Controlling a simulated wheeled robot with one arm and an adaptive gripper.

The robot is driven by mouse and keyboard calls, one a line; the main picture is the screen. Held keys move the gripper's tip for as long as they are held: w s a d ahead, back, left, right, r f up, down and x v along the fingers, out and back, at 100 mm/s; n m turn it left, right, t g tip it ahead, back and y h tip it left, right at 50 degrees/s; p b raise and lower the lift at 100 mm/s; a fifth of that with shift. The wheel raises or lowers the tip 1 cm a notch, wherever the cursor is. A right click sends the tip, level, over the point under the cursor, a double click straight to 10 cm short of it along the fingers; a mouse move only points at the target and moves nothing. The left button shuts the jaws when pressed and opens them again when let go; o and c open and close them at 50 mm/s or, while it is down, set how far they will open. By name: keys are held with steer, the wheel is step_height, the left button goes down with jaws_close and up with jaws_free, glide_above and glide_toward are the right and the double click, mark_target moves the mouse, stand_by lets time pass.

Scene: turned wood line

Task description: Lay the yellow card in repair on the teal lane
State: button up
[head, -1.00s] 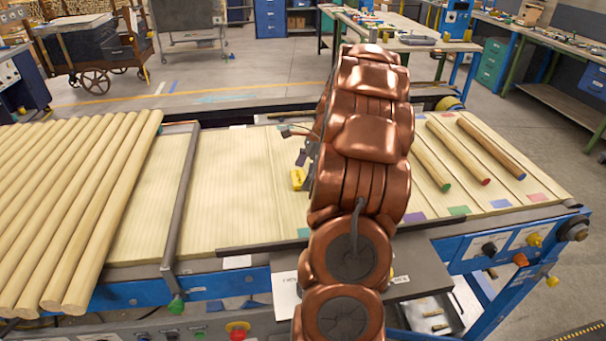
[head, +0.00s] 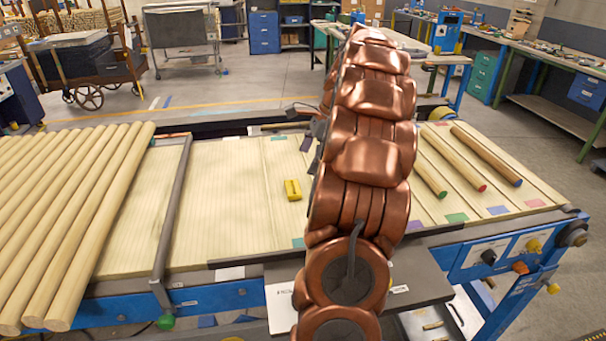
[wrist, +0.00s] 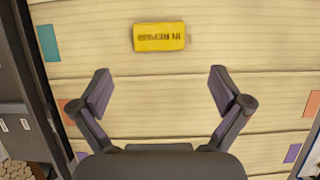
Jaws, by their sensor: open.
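The yellow card (head: 293,190) lies flat on the pale slatted bed, in the lane with teal patches at its ends. In the wrist view the card (wrist: 159,37) reads "IN REPAIR" and lies level with the teal patch (wrist: 47,43), apart from both lane lines. The near teal patch (head: 298,242) also shows in the head view. My gripper (wrist: 159,90) is open and empty, its two purple-padded fingers spread, with the card beyond their tips. In the head view its fingers (head: 308,142) are partly hidden by my arm.
Several long wooden rods (head: 85,215) fill the bed's left side beside a dark crossbar (head: 173,210). Thinner rods with green, red (head: 458,165) and blue ends lie in lanes at the right. The bed around the card is clear.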

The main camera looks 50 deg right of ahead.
steer(key=shift+b+v, duration=0.45)
steer(key=shift+v, duration=1.65)
steer(key=a+f+n+g, duration=0.1)
steer(key=a+n+g, duration=0.2)
steer(key=a+n, duration=1.7)
steer(key=s+a+f+n+h, duration=0.1)
steer(key=s+a+f+n, duration=0.2)
steer(key=s+a, duration=0.7)
steer(key=s+a+f+n+g+h, duration=0.1)
steer(key=s+a+f+n+h, duration=0.1)
steer(key=s+a+f, duration=0.4)
steer(key=s+a+n, duration=0.1)
steer(key=s+a, duration=0.3)
steer(key=shift+a+f+g, duration=0.3)
steer(key=shift+a+f, duration=0.05)
steer(key=shift+f, duration=0.05)
